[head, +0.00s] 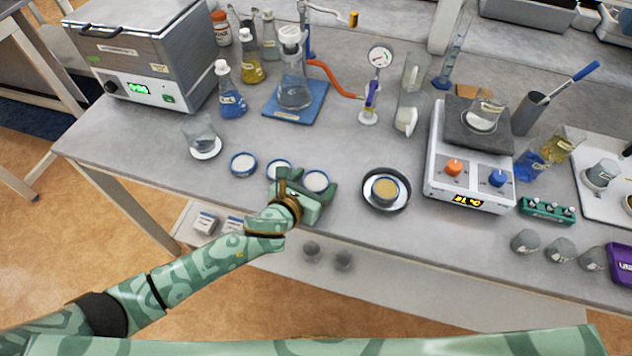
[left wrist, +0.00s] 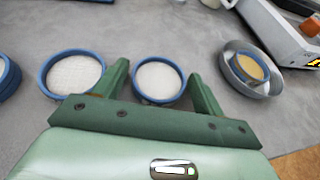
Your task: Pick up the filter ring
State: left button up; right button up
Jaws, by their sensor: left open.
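Several low round filter rings with blue rims and pale white discs sit in a row on the grey bench. In the head view there is a left one (head: 243,163), a middle one (head: 279,167) and a right one (head: 317,180). My green left gripper (head: 314,184) is open and low over the bench at the right one. In the left wrist view, that right ring (left wrist: 159,79) lies between the two spread fingers (left wrist: 158,70), with no clear contact seen. The middle ring (left wrist: 72,73) lies just outside the left finger. My right gripper is not in view.
A grey dish (head: 402,201) holding a blue-rimmed ring with a tan disc (head: 384,188) stands right of the gripper. A hotplate (head: 437,176) is farther right. A beaker (head: 200,136) and flask (head: 229,95) stand behind left. Bench behind the rings is clear.

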pick_arm(q)
jog(key=c, duration=0.7)
jog(key=shift+s, duration=0.1)
